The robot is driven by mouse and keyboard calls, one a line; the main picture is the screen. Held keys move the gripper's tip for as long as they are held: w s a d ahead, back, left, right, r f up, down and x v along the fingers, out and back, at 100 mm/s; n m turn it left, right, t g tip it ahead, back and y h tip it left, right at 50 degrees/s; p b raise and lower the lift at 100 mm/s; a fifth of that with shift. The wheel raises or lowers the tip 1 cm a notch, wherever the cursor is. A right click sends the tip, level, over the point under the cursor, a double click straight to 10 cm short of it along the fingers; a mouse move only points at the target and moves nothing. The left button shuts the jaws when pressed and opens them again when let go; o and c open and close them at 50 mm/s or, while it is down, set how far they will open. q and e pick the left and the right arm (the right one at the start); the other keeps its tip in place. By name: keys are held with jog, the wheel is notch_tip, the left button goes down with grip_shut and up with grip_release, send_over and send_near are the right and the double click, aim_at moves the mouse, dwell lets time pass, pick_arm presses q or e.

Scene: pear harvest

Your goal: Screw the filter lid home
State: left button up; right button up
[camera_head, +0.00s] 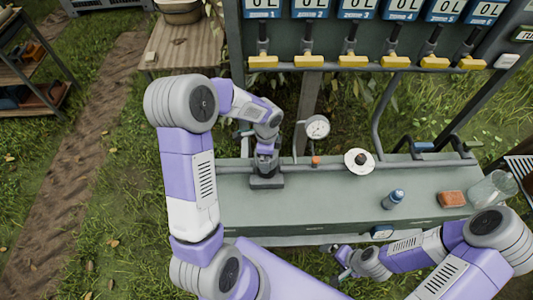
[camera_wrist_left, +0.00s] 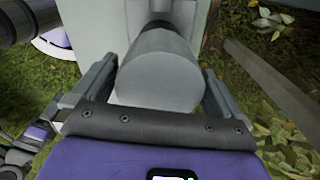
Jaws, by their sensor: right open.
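My left gripper (camera_head: 265,158) is at the left end of the green bench, over a dark block-like base (camera_head: 267,181). In the left wrist view its two fingers (camera_wrist_left: 160,88) lie on both sides of a wide grey cylinder (camera_wrist_left: 158,78), which I take for the filter lid, and seem to touch it. The lid's thread and seat are hidden. My right gripper (camera_head: 340,255) is open and appears empty, at the bench's front edge.
The bench (camera_head: 320,205) carries a blue bottle (camera_head: 393,199), an orange-brown block (camera_head: 451,199) and a glass jar (camera_head: 492,188). A pressure gauge (camera_head: 317,126) and a white disc with a dark knob (camera_head: 359,161) stand at its back. Yellow-handled valves (camera_head: 309,62) hang above.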

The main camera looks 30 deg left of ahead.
pick_arm(q)
jog(key=shift+r, duration=0.1)
notch_tip(320, 180, up, 7)
jog(key=shift+f+p, duration=0.1)
jog(key=shift+p, duration=0.65)
jog(key=shift+r, duration=0.3)
jog(key=n+p, duration=0.7)
jog(key=n, duration=0.1)
jog(key=n+p, duration=0.3)
jog(key=p, duration=0.1)
jog(key=shift+w+a+f+n+p, duration=0.1)
jog(key=shift+w+f+n+p, duration=0.05)
jog(key=shift+w+n+p, duration=0.2)
jog(key=shift+s+f+n+p, duration=0.1)
jog(key=shift+f+n+p, duration=0.25)
jog(key=shift+n, duration=0.5)
jog(key=shift+f, duration=0.1)
notch_tip(320, 180, down, 8)
jog(key=shift+r, duration=0.25)
